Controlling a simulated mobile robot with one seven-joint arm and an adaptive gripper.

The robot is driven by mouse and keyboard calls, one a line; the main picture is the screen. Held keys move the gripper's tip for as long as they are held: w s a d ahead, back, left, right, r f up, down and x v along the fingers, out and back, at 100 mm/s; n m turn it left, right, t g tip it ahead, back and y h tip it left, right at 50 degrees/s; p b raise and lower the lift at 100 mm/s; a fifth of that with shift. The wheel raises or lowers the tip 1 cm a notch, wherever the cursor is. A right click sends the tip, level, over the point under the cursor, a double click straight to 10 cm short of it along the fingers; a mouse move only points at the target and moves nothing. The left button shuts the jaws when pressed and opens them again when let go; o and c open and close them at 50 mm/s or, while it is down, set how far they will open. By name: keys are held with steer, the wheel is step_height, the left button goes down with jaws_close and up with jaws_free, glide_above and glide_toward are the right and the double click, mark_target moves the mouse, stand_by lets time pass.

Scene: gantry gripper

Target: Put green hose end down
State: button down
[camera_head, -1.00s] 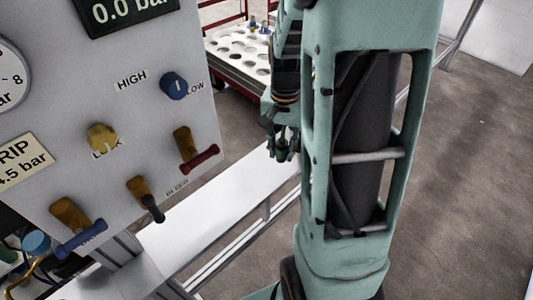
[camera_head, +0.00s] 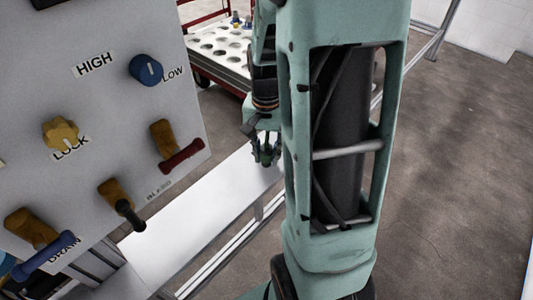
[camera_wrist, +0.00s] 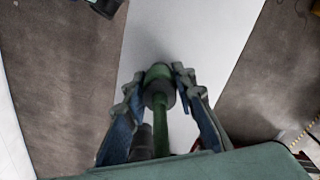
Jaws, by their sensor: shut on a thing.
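The green hose end (camera_wrist: 159,92) shows in the wrist view as a green fitting with a thinner green stem towards me. My gripper (camera_wrist: 158,80) is shut on it, one finger on each side. In the head view my gripper (camera_head: 266,150) is small and dark, beside my arm, over the far part of the white bench top (camera_head: 190,222). A little green shows between its fingers. The bench top (camera_wrist: 185,40) also lies below the fitting in the wrist view. I cannot tell how high the fitting is above it.
A grey panel (camera_head: 100,110) with a blue knob (camera_head: 146,69), a yellow lock knob (camera_head: 61,133) and several valve handles stands at the left. A red-framed cart (camera_head: 222,50) with a white holed top stands behind. The bench top near the gripper looks clear.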

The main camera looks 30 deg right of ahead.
mark_target(267, 149)
steer(key=c, duration=1.6)
jaws_free()
step_height(267, 149, up, 12)
steer(key=p, duration=0.1)
steer(key=shift+p, duration=0.3)
steer(key=shift+r, duration=0.1)
